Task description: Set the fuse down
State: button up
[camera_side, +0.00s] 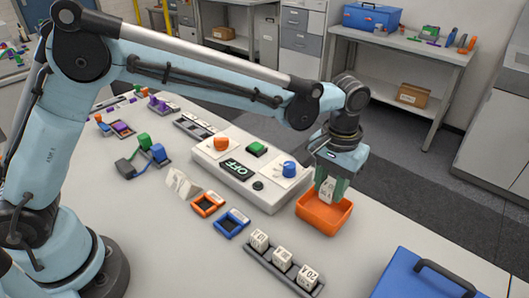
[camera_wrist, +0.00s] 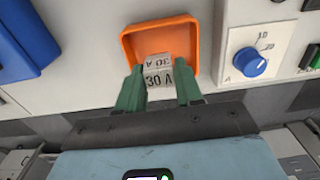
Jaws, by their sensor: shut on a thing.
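The fuse, a white block marked "30 A" (camera_wrist: 158,76), is between the green fingers of my gripper (camera_wrist: 160,90). In the side view the fuse (camera_side: 327,191) is at or just over the orange tray (camera_side: 324,216). In the wrist view the orange tray (camera_wrist: 128,42) lies behind the fuse, open side up. My gripper (camera_side: 330,186) is shut on the fuse and points down at the tray. I cannot tell whether the fuse touches the tray floor.
A white control panel (camera_side: 215,160) with an "OFF" display and a blue knob (camera_side: 290,168) stands left of the tray. A rack (camera_side: 262,262) holds three white fuses. A blue toolbox (camera_side: 415,275) is at the front right. Orange and blue frames lie left of the rack.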

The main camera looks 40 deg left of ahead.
aim_at(327, 197)
jog(key=shift+w+a+f, duration=0.15)
jog(key=shift+w+f, duration=0.1)
jog(key=shift+f, duration=2)
jog(key=shift+f, duration=0.1)
jog(key=o, duration=1)
jog(key=shift+o, duration=0.2)
